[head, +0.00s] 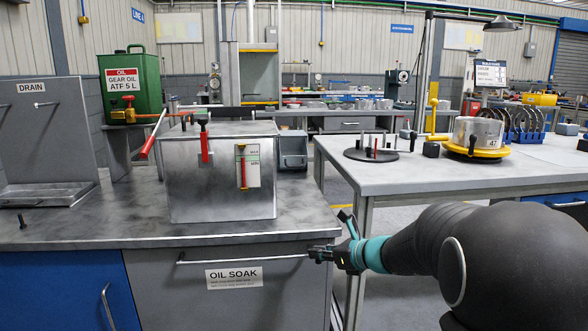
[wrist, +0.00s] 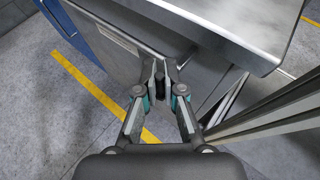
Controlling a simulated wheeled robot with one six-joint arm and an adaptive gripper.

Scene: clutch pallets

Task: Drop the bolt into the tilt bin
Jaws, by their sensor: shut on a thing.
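Another small dark bolt-like piece (head: 22,222) stands on the bench top at far left.
A metal tank (head: 205,195) with red levers stands on the bench. The OIL SOAK drawer (head: 155,285) is shut, its handle (head: 235,260) close to my gripper. A green oil can (head: 150,80) is behind. A second table (head: 420,173) stands right, across a gap.

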